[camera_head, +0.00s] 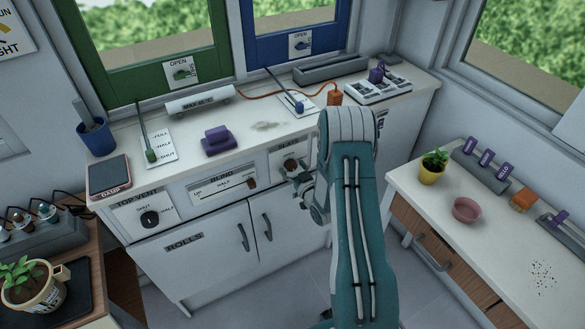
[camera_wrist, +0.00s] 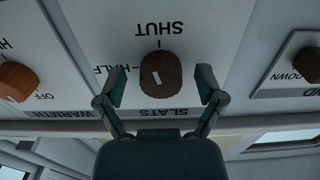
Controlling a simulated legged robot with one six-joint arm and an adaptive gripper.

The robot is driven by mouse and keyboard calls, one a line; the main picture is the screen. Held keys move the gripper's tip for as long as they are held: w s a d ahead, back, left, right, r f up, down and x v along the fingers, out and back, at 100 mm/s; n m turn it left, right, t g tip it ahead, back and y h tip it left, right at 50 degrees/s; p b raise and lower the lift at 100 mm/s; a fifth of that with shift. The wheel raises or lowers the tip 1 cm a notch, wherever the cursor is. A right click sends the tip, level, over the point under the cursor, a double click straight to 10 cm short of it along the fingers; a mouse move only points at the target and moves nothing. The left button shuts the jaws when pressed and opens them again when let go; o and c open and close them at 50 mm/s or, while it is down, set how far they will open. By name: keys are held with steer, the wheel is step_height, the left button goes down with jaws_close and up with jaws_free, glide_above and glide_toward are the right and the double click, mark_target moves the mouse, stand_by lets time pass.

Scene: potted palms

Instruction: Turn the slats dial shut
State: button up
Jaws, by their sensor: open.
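The slats dial (camera_wrist: 161,76) is a round brown knob with a short white mark, on a white panel labelled SLATS. In the upside-down wrist view, SHUT is above the dial and HALF is to its left. The white mark is slanted, left of the knob's middle; I cannot tell exactly which label it points at. My gripper (camera_wrist: 160,86) is open, with one finger on each side of the dial and a gap to both sides. In the head view the dial (camera_head: 291,165) shows beside my gripper (camera_head: 299,178), which partly covers the panel.
The blind slider knob (camera_head: 252,183) is left of the slats panel, and the top vent dial (camera_head: 150,218) is farther left. An orange-brown knob (camera_wrist: 14,80) is near in the wrist view. The counter edge (camera_head: 215,165) runs above the panels; cupboard handles (camera_head: 266,227) stick out below.

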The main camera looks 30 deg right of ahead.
steer(key=c, duration=1.1)
steer(key=shift+c, duration=0.2)
steer(key=shift+m, duration=1.5)
steer(key=shift+r, duration=0.1)
steer(key=o, duration=1.1)
steer(key=shift+w, duration=0.1)
steer(key=shift+o, duration=0.2)
